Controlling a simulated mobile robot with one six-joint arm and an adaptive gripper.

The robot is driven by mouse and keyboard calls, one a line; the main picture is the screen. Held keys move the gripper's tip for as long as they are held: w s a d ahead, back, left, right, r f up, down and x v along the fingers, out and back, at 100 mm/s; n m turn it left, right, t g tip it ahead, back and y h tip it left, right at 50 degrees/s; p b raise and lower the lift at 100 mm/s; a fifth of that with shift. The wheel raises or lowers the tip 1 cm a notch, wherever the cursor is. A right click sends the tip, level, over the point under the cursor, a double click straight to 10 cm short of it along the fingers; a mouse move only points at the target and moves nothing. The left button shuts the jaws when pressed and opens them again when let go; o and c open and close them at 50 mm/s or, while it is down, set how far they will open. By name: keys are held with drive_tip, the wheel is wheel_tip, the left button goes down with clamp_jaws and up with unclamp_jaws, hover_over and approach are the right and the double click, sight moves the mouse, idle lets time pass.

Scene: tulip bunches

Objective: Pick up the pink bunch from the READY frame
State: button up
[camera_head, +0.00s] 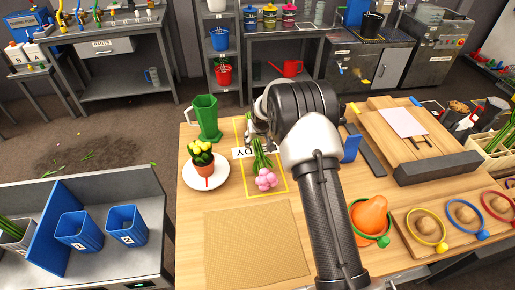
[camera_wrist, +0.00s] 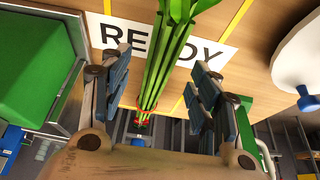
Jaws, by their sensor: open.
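The pink bunch (camera_head: 266,180) lies inside the yellow-outlined READY frame (camera_head: 286,185), its pink heads toward the near side and its green stems (camera_head: 259,155) pointing away. My gripper (camera_wrist: 160,66) is open in the wrist view, with blue-padded fingers on either side of the green stems (camera_wrist: 172,45). A gap shows between the stems and each finger. A red band (camera_wrist: 145,108) rings the stems lower in that view. The pink heads are outside the wrist view. In the head view my arm partly hides the gripper and the far part of the frame. The READY label (camera_wrist: 115,32) lies beneath the stems.
A tan mat (camera_head: 255,240) lies bare in front. Right of my arm are an orange pear-shaped thing (camera_head: 370,215) and a wooden board (camera_head: 375,125).

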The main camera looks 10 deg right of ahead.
sight(257, 142)
drive_tip(key=b+x, duration=0.2)
drive_tip(key=x, duration=0.3)
drive_tip(key=shift+w+r, duration=0.1)
drive_tip(key=shift+w, duration=0.1)
drive_tip(key=shift+c, duration=0.3)
drive_tip(key=shift+r, duration=0.1)
clamp_jaws()
wheel_tip(257, 142, up, 20)
drive_tip(key=p, duration=0.5)
idle(0.3)
